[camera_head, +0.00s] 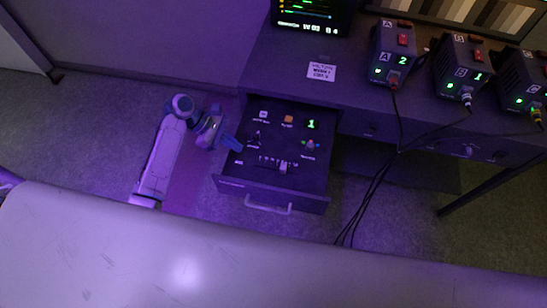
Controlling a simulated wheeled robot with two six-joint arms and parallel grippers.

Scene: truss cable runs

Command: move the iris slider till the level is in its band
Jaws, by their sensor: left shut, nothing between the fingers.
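An open drawer (232,184) holds a dark control panel. A slider with a pale knob (283,167) sits on a short marked track near the panel's front; I take it to be the iris slider, as its label is too small to read. My left gripper (231,143) is shut and empty, at the drawer's left edge, left of the slider and apart from it. The monitor (312,14) at the top is cut off by the frame; coloured bars show, but the level and its band cannot be read. My right gripper is out of view.
The panel also has a small joystick-like control (310,145), an orange button (288,119) and a green "1" display (311,124). Boxes A (393,52), B (461,67) and C (521,80) stand on the desk. Black cables (378,182) hang right of the drawer.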

